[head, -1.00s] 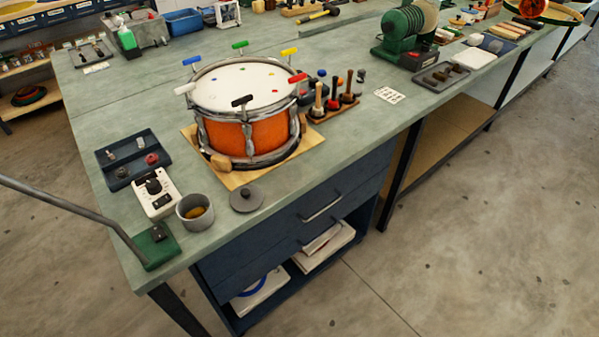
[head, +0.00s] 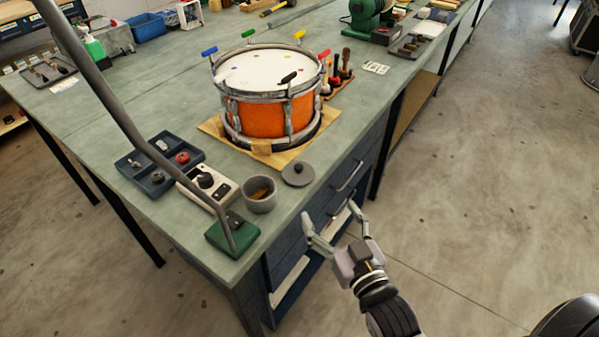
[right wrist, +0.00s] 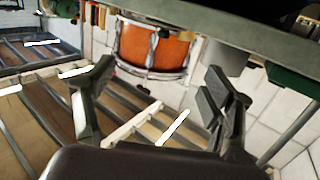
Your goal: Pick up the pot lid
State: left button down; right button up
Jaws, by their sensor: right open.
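The pot lid (head: 297,174) is a flat grey disc with a small dark knob. It lies on the bench top near the front edge, beside the small grey pot (head: 260,194) with something brownish inside. My right gripper (head: 330,214) is open and empty, in front of the bench edge and nearer the camera than the lid, apart from it. Its spread fingers (right wrist: 157,76) also show in the right wrist view with nothing between them. I cannot make out the lid clearly there. My left gripper is not in view.
An orange drum (head: 266,115) stands on a wooden board behind the lid. A white control box (head: 207,182), a dark parts tray (head: 160,162) and a lamp's green base (head: 232,234) are left of the pot. Drawer handles (head: 349,177) jut from the bench front.

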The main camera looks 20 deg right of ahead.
jog(key=p, duration=0.1)
send_near(301, 170)
jog(key=w, duration=0.5)
jog(key=shift+w+a, duration=0.1)
jog(key=shift+w+a+f+p, duration=0.1)
jog(key=shift+w+a, duration=0.05)
jog(key=shift+w, duration=0.85)
jog(key=shift+w+a+f+p, duration=0.1)
jog(key=shift+w, duration=0.9)
jog(key=shift+w+a+f+p, duration=0.1)
jog(key=shift+w+a, duration=0.05)
jog(key=shift+w, duration=0.9)
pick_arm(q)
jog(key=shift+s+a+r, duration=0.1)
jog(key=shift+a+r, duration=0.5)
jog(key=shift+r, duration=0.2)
pick_arm(e)
jog(key=shift+s, duration=0.1)
